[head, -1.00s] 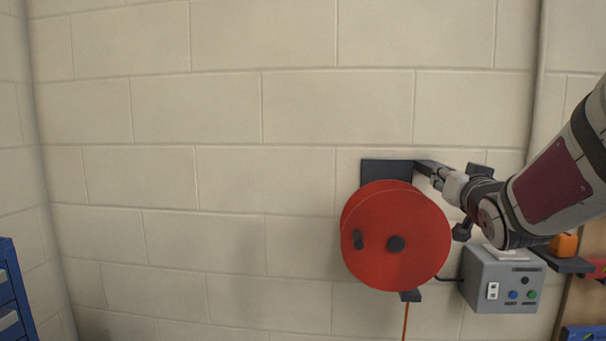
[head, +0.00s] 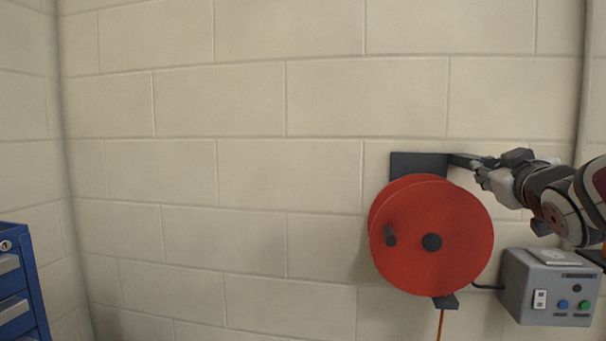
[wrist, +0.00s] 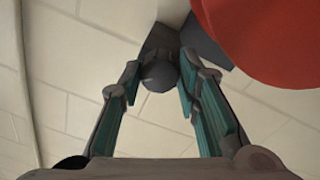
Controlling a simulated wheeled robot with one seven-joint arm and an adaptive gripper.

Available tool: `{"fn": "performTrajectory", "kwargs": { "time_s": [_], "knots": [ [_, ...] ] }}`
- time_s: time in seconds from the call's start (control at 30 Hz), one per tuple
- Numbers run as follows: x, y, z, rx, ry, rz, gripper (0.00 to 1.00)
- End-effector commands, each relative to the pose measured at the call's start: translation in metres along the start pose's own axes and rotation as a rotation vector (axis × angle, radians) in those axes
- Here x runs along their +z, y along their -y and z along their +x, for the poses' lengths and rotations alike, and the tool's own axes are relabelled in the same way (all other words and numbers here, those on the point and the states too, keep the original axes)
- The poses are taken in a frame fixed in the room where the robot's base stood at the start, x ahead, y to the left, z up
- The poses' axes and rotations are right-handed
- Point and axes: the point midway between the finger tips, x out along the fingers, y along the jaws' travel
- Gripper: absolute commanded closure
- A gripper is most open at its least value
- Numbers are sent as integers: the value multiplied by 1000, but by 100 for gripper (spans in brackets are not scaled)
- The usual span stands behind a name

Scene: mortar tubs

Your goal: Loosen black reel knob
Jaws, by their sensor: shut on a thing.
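The black reel knob (wrist: 158,77) is a dark round knob in the wrist view, between my gripper's fingers at the bracket's end. My gripper (wrist: 158,66) is shut on it, with one teal-padded finger on each side. In the head view my gripper (head: 482,174) is at the upper right of the red reel (head: 455,215), at the end of the dark bracket (head: 419,163); the knob is hidden there by the fingers. The reel also shows at the top right of the wrist view (wrist: 270,40), close to the right finger.
A dark crank handle (head: 390,236) and hub (head: 432,242) are on the reel's face. A grey control box (head: 520,285) is below my arm. An orange cord (head: 440,325) hangs below the reel. A blue drawer cabinet (head: 25,290) stands left; the wall between is bare.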

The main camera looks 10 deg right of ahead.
Motion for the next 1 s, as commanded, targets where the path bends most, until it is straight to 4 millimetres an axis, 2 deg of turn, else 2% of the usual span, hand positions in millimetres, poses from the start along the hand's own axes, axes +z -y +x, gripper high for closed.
{"fn": "performTrajectory", "kwargs": {
  "time_s": [0.6, 1.0],
  "knots": [
    [3, 2, 1, -8, -34, -580, 98],
    [3, 0, 1, -12, -48, -862, 98]
  ]
}}
